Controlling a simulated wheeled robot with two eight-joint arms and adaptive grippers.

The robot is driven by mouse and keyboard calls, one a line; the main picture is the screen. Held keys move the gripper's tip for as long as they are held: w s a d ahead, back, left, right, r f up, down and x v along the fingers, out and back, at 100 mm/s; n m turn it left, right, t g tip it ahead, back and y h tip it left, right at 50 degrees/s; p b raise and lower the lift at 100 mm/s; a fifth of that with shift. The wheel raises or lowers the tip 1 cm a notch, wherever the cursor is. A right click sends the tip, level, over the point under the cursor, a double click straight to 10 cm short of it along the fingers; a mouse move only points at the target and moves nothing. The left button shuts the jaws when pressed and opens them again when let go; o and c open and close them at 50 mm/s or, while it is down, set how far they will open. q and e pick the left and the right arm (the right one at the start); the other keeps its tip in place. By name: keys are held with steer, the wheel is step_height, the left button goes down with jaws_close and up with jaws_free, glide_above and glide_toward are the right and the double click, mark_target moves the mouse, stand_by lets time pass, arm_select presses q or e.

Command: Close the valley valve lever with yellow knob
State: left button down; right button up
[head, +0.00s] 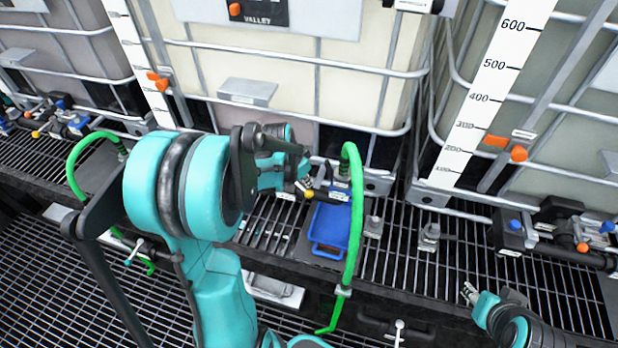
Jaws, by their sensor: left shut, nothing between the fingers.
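The valley tote (350,75) stands at the centre, with a VALLEY label (262,20) at its top. The yellow knob (308,195) of its valve lever shows low in front of the tote. My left gripper (304,182) is shut and empty, right beside the yellow knob; I cannot tell whether they touch. My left arm hides most of the valve and its lever. My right gripper (469,293) is at the lower right over the grating, far from the valve, and too small to judge open or shut.
A green hose (352,230) hangs just right of the valve, beside a blue tray (329,228) on the grating. Another tote's valve with an orange knob (582,247) is at the right, and more valves are at the far left. Open grating lies between the centre and right.

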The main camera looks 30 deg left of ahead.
arm_select(q)
steer(key=s+m, duration=0.1)
steer(key=m+h, duration=0.1)
steer(key=shift+s+a+m, duration=0.25)
steer(key=shift+s+m, duration=0.1)
steer(key=shift+m, duration=0.05)
steer(key=shift+s+a+m+g+h+b, duration=0.3)
steer(key=shift+s+a+m+g, duration=0.1)
steer(key=shift+s+a+m, duration=0.7)
steer(key=shift+s+a+m+g+h+b, duration=0.25)
steer(key=shift+s+a+m+g, duration=0.15)
steer(key=shift+s+a+m, duration=0.6)
arm_select(e)
steer(key=shift+f, duration=0.6)
arm_select(q)
steer(key=shift+w+d, duration=0.1)
steer(key=shift+d, duration=0.1)
step_height(320, 180, up, 10)
steer(key=p, duration=0.3)
steer(key=shift+d, duration=0.3)
arm_select(e)
steer(key=r, duration=0.1)
steer(key=s+r, duration=0.1)
steer(key=r, duration=0.1)
steer(key=shift+s+d, duration=0.15)
steer(key=shift+d, duration=0.1)
